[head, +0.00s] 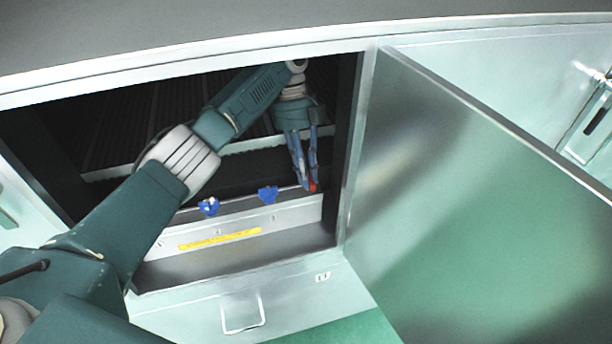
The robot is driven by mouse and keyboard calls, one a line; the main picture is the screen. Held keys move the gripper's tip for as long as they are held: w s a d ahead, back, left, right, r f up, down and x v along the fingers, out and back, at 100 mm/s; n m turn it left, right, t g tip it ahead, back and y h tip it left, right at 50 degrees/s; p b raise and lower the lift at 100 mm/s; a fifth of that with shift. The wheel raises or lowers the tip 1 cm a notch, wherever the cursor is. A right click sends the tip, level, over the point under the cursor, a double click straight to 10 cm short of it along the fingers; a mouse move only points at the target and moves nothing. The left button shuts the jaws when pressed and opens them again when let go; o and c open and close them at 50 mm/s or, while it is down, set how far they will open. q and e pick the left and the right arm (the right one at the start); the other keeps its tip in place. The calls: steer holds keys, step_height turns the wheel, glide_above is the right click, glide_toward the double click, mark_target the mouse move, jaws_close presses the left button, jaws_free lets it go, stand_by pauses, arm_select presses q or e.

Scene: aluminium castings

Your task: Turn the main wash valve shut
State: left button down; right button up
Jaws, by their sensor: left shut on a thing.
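My left arm reaches from the left into an open metal cabinet. My left gripper (308,186) points down and is shut on a small red valve handle (314,187) at the right end of the valve row. The fingers hide most of this handle, so its angle cannot be told. Two blue valve handles (208,206) and (267,195) sit to the left on the same pipe row, apart from the gripper. My right gripper is not in view.
The cabinet door (470,190) stands open at the right, close to the opening's right edge. A panel with a yellow label strip (220,239) lies below the valves. A drawer handle (242,313) shows beneath the opening. Dark ribbed surfaces fill the cabinet's back.

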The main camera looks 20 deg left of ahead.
arm_select(q)
steer(key=shift+w+r, duration=0.1)
stand_by(0.3)
steer(key=c, duration=1.7)
jaws_free()
steer(key=shift+o, duration=0.2)
steer(key=v, duration=0.7)
steer(key=shift+r, duration=0.15)
